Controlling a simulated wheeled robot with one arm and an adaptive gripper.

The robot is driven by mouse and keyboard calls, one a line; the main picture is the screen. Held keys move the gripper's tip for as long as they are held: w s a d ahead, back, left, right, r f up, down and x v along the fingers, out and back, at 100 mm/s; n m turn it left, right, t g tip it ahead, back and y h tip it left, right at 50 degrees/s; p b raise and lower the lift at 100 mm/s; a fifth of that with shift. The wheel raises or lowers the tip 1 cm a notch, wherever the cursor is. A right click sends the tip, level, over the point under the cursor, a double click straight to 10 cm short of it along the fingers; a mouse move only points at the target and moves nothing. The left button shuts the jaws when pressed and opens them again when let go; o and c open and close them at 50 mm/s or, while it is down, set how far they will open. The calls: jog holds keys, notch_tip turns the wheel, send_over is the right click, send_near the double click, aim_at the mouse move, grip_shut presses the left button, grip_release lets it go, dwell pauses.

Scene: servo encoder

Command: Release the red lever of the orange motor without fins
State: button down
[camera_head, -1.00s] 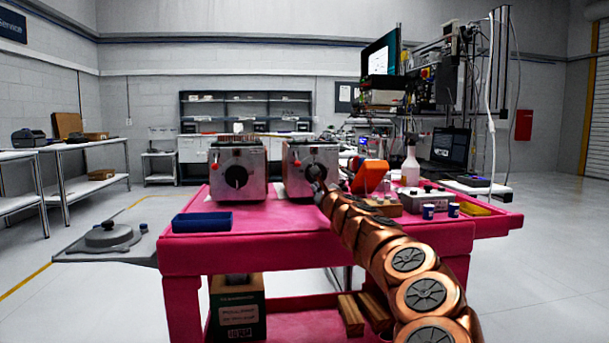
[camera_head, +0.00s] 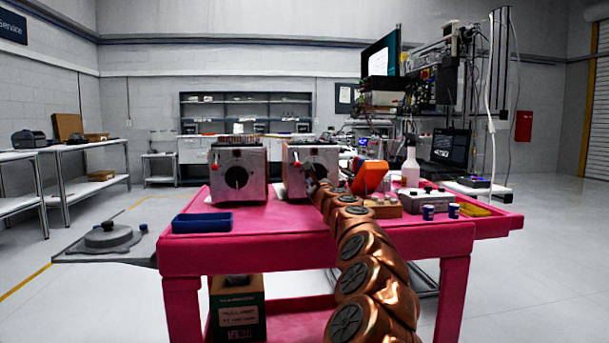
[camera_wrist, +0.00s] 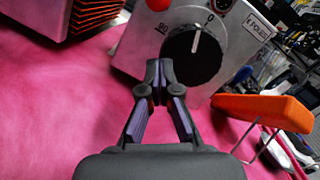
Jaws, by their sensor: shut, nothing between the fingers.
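Two boxy motor units with grey front plates stand side by side on the pink cart. The left one (camera_head: 238,185) has a red lever (camera_head: 215,164). The right one (camera_head: 327,158) has a red lever (camera_head: 297,162) at its upper left, which shows as a red knob (camera_wrist: 158,4) at the top edge of the wrist view. Its black dial (camera_wrist: 195,55) has a white pointer near the 0 mark. Orange fins (camera_wrist: 88,18) show at upper left in the wrist view. My gripper (camera_wrist: 154,82) is shut and empty, before the plate, just left of the dial and below the red knob.
An orange tilted block (camera_head: 369,177) on wire legs stands right of the motors; it also shows in the wrist view (camera_wrist: 262,108). A blue tray (camera_head: 202,222) lies at the cart's front left. Blue-and-white cups and a spray bottle (camera_head: 410,165) stand at right. The front middle of the pink top is clear.

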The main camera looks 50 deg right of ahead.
aim_at(297, 161)
jog(key=shift+w+a+r, duration=0.25)
jog(key=shift+r, duration=0.3)
jog(key=shift+w+a+r, duration=0.2)
jog(key=shift+w+r, duration=0.05)
jog(key=shift+r, duration=0.25)
jog(key=shift+w+a+r, duration=0.25)
jog(key=shift+r, duration=0.3)
jog(key=shift+r+p, duration=0.2)
jog(key=shift+p, duration=0.35)
jog(key=shift+a+r+p, duration=0.1)
jog(key=shift+p, duration=0.3)
jog(key=shift+s+p, duration=0.1)
jog(key=shift+p, duration=0.7)
